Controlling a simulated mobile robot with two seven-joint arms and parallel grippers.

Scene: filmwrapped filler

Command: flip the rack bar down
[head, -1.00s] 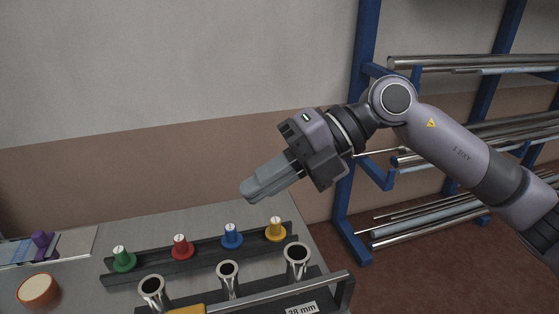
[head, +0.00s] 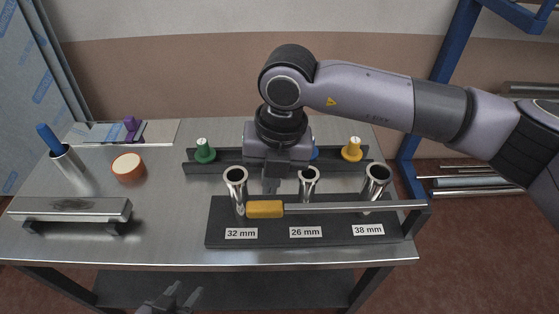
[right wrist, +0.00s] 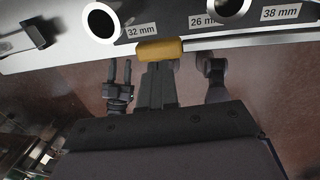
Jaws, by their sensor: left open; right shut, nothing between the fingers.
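The rack bar (head: 345,208) is a thin silver rod with a yellow grip (head: 265,209) on its left end. It runs level across the front of the tubes in the dark rack (head: 270,238), to a bracket at the right. My right gripper (head: 270,188) points down with its fingers shut and empty, just behind the yellow grip in the head view. In the right wrist view its fingertips (right wrist: 157,66) lie close to the yellow grip (right wrist: 160,50); I cannot tell whether they touch. My left gripper (head: 174,298) is open and empty at the bottom edge, before the table.
Metal tubes stand in the rack above size labels. Behind is a strip with coloured plugs, such as green (head: 204,152) and yellow (head: 352,150); my right arm hides part of it. A silver bar on feet (head: 70,210), an orange roll (head: 128,168) and a cup (head: 68,162) stand left.

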